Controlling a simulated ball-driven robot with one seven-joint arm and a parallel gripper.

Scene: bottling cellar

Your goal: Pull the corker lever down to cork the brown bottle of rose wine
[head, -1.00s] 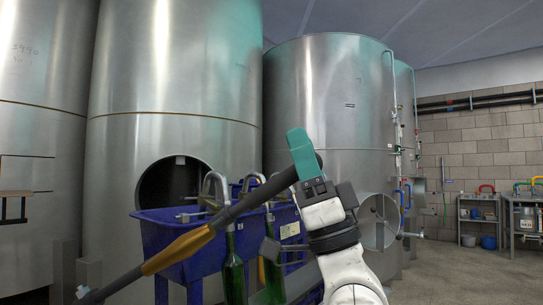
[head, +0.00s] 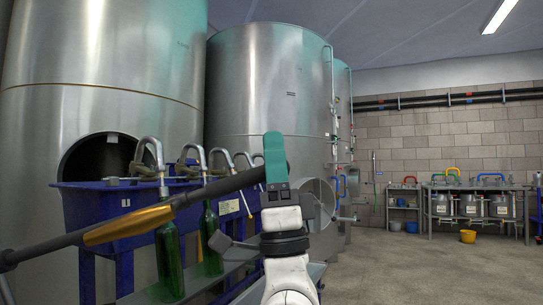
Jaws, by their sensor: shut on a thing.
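The corker lever (head: 222,187) is a long dark bar with a brass-coloured sleeve (head: 130,226). It crosses the head view from the left edge, rising gently to the right. My gripper (head: 276,172), with a teal finger upright in front of the bar, is shut on the lever near its right end. The far finger is hidden. The brown bottle is not recognisable here. Two green bottles (head: 170,262) (head: 211,240) stand behind the lever, below the filler spouts.
A blue filler trough (head: 100,215) with bent metal spouts stands behind the lever. Large steel tanks (head: 270,90) rise behind it. The floor at right is open.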

